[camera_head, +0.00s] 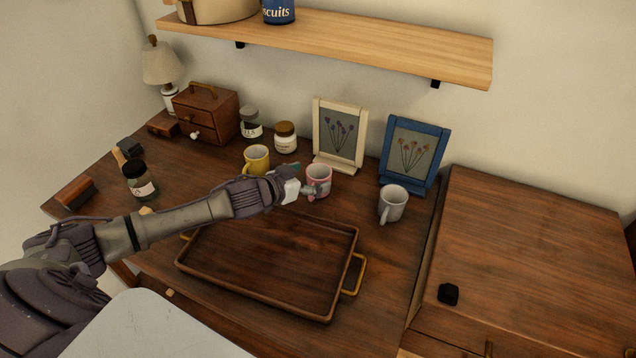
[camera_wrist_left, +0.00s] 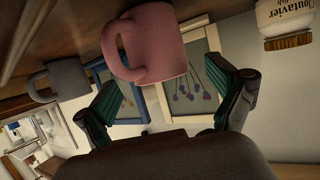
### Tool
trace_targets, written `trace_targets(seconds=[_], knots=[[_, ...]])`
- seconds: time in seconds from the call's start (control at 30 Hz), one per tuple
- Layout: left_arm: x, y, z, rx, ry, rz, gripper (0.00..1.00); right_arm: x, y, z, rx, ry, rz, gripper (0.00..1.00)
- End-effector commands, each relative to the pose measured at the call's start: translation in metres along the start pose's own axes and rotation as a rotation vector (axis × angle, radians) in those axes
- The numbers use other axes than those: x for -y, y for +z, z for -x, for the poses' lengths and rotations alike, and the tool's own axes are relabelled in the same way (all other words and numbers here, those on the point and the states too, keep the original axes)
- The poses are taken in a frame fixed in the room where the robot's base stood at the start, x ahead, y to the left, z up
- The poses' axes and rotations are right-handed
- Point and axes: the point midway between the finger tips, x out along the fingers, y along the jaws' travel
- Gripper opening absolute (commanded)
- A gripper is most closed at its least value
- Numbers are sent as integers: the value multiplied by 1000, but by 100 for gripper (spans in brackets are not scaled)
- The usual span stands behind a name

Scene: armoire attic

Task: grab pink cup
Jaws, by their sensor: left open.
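The pink cup (camera_head: 319,180) stands upright on the wooden desktop, in front of the cream picture frame. My left gripper (camera_head: 300,186) reaches in from the left and is at the cup's left side. Part of the fingers is hidden in the head view. My right gripper is not in view.
A yellow cup (camera_head: 257,158) stands left of the pink one and a grey cup (camera_head: 392,204) right. Cream (camera_head: 351,111) and blue (camera_head: 443,130) picture frames stand behind. A wooden tray (camera_head: 340,284) lies in front, below my arm. A shelf (camera_head: 400,45) overhangs the back.

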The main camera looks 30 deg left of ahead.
Motion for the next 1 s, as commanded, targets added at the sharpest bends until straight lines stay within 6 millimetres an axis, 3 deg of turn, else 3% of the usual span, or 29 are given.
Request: trace_targets(seconds=[0.13,0.4,0.8,1.0], knots=[[0,-1,-16,-1,0,1,95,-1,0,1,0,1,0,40],[0,0,-17,0,1,0,93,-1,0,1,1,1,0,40],[0,0,-17,0,0,0,26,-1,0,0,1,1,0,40],[0,-1,-17,-1,1,0,24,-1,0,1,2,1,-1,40]])
